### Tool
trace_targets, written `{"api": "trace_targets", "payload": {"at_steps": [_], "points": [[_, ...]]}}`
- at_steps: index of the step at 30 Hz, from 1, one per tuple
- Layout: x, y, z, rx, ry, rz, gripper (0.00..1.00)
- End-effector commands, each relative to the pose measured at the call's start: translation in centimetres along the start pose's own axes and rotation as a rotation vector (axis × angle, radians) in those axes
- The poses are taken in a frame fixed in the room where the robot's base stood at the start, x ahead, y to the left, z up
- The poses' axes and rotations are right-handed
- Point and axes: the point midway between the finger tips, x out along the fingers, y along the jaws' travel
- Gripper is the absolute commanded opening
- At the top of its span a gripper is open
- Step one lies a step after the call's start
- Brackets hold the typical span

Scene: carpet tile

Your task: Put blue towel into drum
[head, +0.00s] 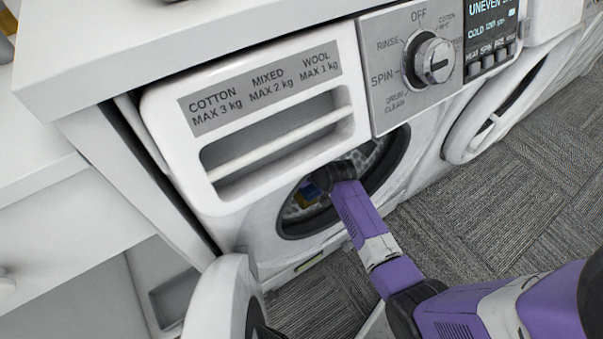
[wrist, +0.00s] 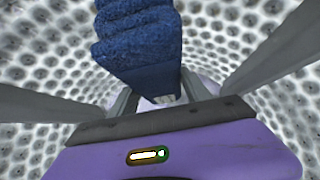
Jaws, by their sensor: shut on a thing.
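The blue towel (wrist: 140,45) is a folded, fuzzy bundle at the top middle of the wrist view. My gripper (wrist: 158,92) is shut on its near end. The perforated grey wall of the drum (wrist: 50,65) surrounds the towel and gripper in the wrist view. In the head view my purple arm reaches through the round opening of the washing machine, and the drum (head: 371,152) shows behind it. A small blue and yellow patch shows inside the opening there; I cannot tell what it is. The gripper fingers are hidden in that view.
The machine's white door (head: 222,298) stands open at the lower left of the opening. A white counter (head: 190,35) overhangs the machine. A second round door (head: 495,118) is at the right. Grey carpet (head: 490,215) lies clear at the right.

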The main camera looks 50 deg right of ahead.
Motion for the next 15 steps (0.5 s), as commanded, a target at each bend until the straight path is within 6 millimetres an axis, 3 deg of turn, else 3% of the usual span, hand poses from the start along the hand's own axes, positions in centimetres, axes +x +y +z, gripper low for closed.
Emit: {"api": "trace_targets", "payload": {"at_steps": [10,11,15], "points": [[0.15,0.01,-0.34,0.000,0.003,0.000,0.00],[0.15,0.01,-0.33,0.000,0.003,0.000,0.58],[0.16,0.00,-0.28,0.000,0.002,0.000,0.81]]}}
